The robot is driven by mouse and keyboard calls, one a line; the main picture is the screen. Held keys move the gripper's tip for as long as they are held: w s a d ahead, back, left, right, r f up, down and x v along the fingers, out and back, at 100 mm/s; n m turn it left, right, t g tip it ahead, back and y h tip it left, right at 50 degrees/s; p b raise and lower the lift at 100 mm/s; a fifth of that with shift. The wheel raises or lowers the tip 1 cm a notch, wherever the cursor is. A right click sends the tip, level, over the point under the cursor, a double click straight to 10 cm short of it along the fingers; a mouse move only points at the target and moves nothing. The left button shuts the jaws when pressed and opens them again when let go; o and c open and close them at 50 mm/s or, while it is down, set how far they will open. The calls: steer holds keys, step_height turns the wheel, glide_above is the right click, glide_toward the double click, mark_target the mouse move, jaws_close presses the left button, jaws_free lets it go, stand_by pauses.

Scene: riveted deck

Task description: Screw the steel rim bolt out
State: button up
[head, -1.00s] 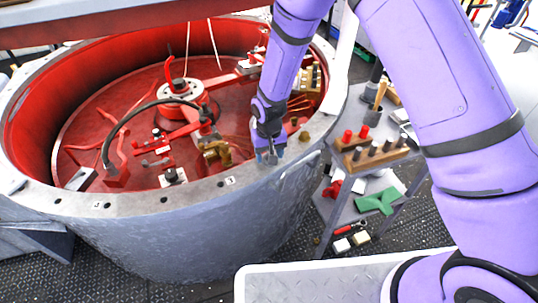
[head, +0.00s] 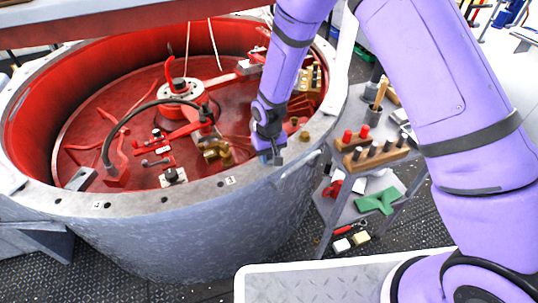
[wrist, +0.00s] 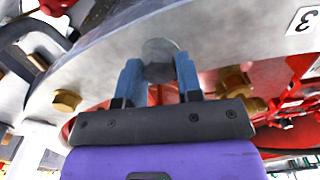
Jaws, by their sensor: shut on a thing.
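The steel rim bolt (wrist: 160,60) shows its round grey head in the wrist view, at the grey rim (wrist: 215,35). My gripper (wrist: 159,75) has its two blue fingers on either side of the head, shut on it. In the head view my gripper (head: 271,157) points down at the near right part of the vessel's rim (head: 200,190). There the fingers mostly hide the bolt. I cannot tell how far the bolt stands out of its hole.
A brass bolt (head: 304,136) stands on the rim right of my gripper. Red fittings and a black hose (head: 140,112) fill the vessel's inside. A tool stand (head: 365,155) with wooden blocks is close on the right. Dark empty holes dot the near rim.

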steer(key=o, duration=0.9)
steer(key=shift+o, duration=0.2)
step_height(320, 180, up, 11)
stand_by(0.4)
step_height(320, 180, up, 14)
steer(key=f+m+t, duration=0.1)
glide_above(269, 157)
steer(key=s+d, duration=0.1)
steer(key=d, duration=0.7)
steer(key=s+d+r+t, duration=0.1)
steer(key=s+d+r, duration=0.4)
steer(key=d+r, duration=0.3)
steer(key=s+d+r+m+t, duration=0.1)
steer(key=s+d+r, duration=0.4)
steer(key=s, duration=0.5)
steer(key=s+d+r+m+t, duration=0.2)
steer(key=s+d+r, duration=0.4)
steer(key=s, duration=0.4)
steer(key=shift+s, duration=0.25)
